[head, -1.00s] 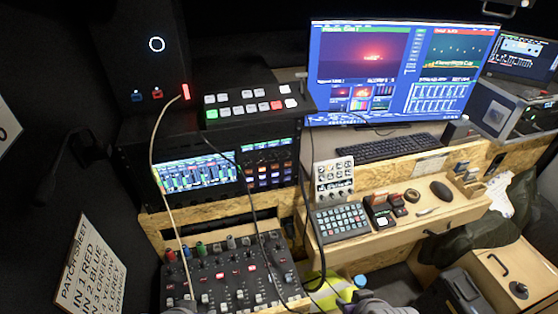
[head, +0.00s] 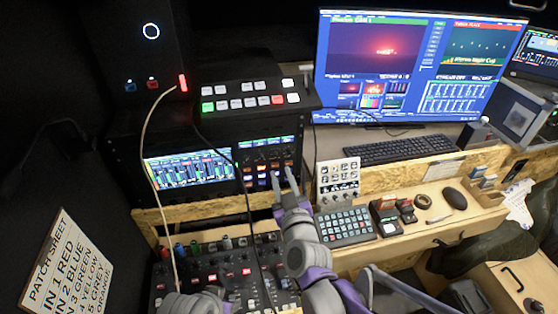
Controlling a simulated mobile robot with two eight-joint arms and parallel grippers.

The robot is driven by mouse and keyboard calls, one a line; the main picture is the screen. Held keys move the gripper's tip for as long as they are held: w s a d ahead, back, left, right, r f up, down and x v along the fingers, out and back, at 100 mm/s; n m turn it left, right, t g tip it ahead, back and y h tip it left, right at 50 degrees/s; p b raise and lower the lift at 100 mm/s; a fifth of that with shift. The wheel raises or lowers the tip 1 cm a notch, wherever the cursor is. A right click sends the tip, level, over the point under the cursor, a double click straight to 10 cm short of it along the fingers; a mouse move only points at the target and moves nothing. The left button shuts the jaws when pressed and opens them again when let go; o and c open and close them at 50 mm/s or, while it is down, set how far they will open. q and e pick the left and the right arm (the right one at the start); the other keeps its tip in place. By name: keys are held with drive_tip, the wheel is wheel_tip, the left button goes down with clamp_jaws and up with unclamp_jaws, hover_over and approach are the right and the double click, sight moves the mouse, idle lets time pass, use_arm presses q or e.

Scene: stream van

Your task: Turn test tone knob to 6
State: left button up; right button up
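My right gripper (head: 284,182) reaches up from the lower middle in the head view, fingers pointing up and apart, with nothing seen between them. Its fingertips overlap the lower right of the rack unit with lit buttons (head: 265,158), just left of the pale panel (head: 339,180) with several small knobs. I cannot tell whether the fingers touch anything. No test tone label is readable, so I cannot tell which knob it is. A grey and purple part of my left arm shows at the bottom edge; its fingers are not seen.
A mixer (head: 235,268) with cables lies below, partly behind my arms. A switcher (head: 250,99) sits above the rack. A cable (head: 147,150) hangs at left.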

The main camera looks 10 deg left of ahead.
sight(276, 157)
drive_tip(key=x, duration=0.6)
drive_tip(key=shift+w+p, duration=0.2)
drive_tip(key=shift+p, duration=0.15)
drive_tip(key=shift+c, duration=0.4)
clamp_jaws()
